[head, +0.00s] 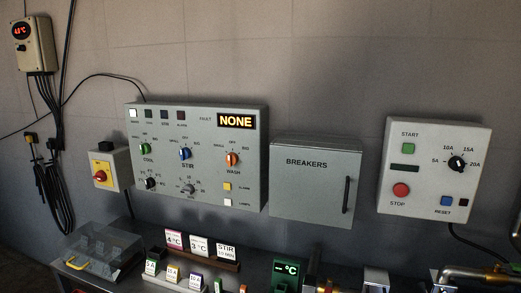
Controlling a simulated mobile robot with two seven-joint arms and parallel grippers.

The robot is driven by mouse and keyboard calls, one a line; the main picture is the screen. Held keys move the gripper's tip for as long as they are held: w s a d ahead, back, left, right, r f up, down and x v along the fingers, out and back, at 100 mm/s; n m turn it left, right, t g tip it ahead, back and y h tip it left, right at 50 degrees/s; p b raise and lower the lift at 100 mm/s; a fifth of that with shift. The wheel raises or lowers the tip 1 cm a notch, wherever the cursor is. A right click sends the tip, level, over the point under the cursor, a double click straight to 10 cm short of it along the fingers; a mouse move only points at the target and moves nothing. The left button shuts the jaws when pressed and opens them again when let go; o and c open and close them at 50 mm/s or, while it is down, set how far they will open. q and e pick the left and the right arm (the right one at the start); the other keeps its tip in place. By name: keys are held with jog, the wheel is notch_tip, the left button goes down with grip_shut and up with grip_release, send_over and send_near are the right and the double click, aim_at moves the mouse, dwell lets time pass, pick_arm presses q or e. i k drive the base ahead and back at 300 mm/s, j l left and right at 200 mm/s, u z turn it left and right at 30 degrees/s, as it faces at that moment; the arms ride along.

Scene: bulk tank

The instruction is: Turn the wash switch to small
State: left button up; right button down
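The wash switch (232,159) is an orange-red rotary knob at the right of the grey control panel (255,180) on the wall. It has the label WASH below it, OFF above it, a label at its left that is too small to read surely, and BIG at its right. Its pale pointer mark looks roughly upright, towards OFF, but it is too small to be certain. Green, blue, black and grey knobs are on the same panel. The display (236,121) reads NONE. Neither of my grippers is in view.
A closed BREAKERS box (310,195) hangs right of the panel, and a START/STOP box (425,195) further right. A red-yellow switch box (103,170) is at the left. Below stand a clear-lidded box (98,245), label cards (199,245) and a green meter (286,273).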

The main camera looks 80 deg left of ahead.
aim_at(231, 158)
jog(key=u, duration=3.1)
jog(key=i+j, duration=0.2)
jog(key=i+j+z, duration=0.1)
jog(key=j, duration=0.3)
jog(key=i+j, duration=0.3)
